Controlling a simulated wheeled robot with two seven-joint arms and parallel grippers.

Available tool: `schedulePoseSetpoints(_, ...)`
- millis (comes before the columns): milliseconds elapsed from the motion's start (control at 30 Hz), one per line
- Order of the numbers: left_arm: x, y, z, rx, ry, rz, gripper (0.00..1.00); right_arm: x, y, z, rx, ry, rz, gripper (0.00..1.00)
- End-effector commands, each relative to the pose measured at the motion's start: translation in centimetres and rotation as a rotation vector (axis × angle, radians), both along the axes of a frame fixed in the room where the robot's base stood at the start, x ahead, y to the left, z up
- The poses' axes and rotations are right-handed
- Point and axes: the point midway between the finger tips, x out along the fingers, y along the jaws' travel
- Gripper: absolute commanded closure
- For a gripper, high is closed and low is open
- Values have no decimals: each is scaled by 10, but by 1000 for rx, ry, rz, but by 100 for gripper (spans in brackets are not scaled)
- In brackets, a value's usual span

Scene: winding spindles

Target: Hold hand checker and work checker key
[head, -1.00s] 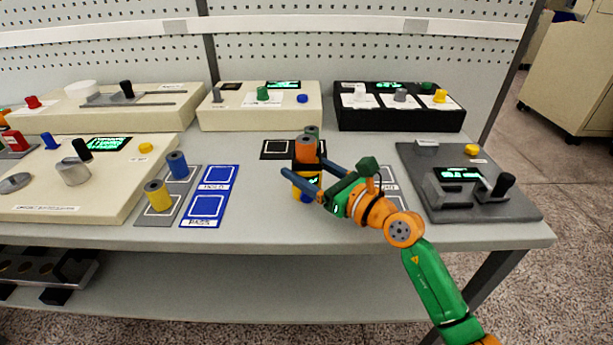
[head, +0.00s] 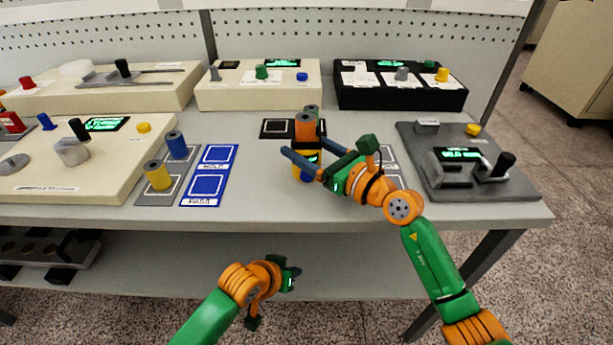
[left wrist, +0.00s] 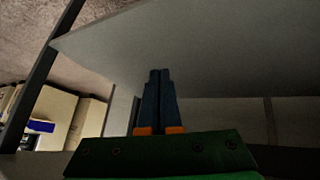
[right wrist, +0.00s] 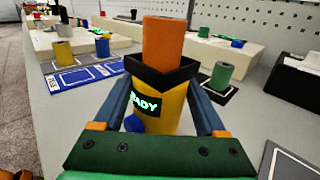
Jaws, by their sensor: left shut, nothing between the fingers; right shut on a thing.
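The hand checker (head: 306,158) has a yellow body, a black V-shaped top and a green display; "READY" is partly legible in the right wrist view (right wrist: 170,108). An orange spindle (head: 305,127) stands upright in its top. Its blue key (right wrist: 135,122) is low on the front; it also shows in the head view (head: 304,176). My right gripper (right wrist: 158,92) is shut on the checker's body, one finger on each side. The checker's base is hidden, so I cannot tell whether it touches the table. My left gripper (head: 295,273) is shut and empty, below the table's front edge.
A green spindle (right wrist: 220,78) stands on a pad behind the checker. A grey lever device (head: 470,170) is right. The table's front edge (head: 270,218) lies above my left gripper.

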Motion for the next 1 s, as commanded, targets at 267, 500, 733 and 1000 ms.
schedulePoseSetpoints(267, -33, -48, 125, 2, -129, -221, 100, 0, 0, 0, -1, 1, 0, 98)
schedulePoseSetpoints(500, -56, -37, 211, 38, -294, -210, 100, 0, 0, 0, 0, 0, 0, 98)
schedulePoseSetpoints(733, -56, -28, 237, 21, -356, -148, 100, 0, 0, 0, 0, 0, 0, 98)
schedulePoseSetpoints(1000, -56, -28, 237, 21, -354, -147, 100, 0, 0, 0, 0, 0, 0, 98)
